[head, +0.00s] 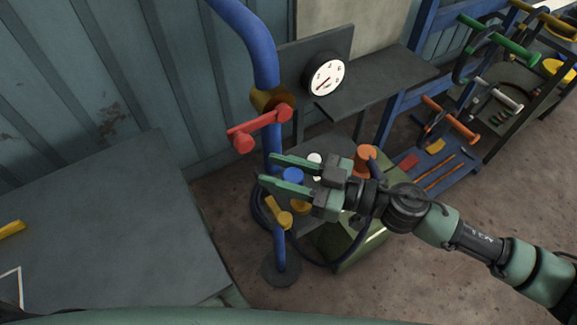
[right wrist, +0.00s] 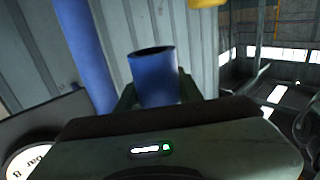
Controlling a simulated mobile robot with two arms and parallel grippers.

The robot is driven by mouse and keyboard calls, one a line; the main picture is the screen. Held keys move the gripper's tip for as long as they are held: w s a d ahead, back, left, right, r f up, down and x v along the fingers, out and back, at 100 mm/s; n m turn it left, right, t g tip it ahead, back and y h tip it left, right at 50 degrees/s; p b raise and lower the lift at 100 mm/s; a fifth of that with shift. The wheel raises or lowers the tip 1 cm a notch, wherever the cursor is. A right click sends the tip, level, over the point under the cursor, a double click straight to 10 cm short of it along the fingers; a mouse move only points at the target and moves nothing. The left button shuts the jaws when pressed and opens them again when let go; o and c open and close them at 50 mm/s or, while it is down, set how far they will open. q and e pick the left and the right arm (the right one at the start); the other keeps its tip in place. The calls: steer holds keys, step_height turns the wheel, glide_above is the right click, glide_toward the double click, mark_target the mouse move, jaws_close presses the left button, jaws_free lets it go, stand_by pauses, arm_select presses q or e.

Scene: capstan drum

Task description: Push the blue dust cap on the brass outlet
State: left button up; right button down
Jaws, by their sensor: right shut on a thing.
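The blue dust cap (head: 292,176) is between the fingers of my right gripper (head: 270,174), which is shut on it. In the right wrist view the cap (right wrist: 156,78) stands between the fingertips with its dark open end toward the picture's top. A brass outlet (head: 276,207) slants off the lower part of the blue standpipe (head: 278,245), with its round end (head: 285,220) toward the lower right. The cap is apart from the outlet, above it in the head view. A small piece of yellow metal (right wrist: 207,3) shows at the wrist view's top edge. My left gripper is not in view.
A red lever (head: 258,130) sits on the standpipe's upper brass valve (head: 272,99). A round gauge (head: 324,76) stands behind. A dark tabletop (head: 110,220) fills the left.

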steer(key=shift+w+d+f+n+g, duration=0.25)
steer(key=shift+w+d+n+g, duration=0.35)
steer(key=shift+w+d+g, duration=0.25)
steer(key=shift+s+f+b, duration=0.15)
steer(key=shift+f+b, duration=2.85)
steer(key=shift+f, duration=0.25)
steer(key=shift+f, duration=0.45)
steer(key=c, duration=0.9)
jaws_free()
steer(key=shift+o, duration=0.2)
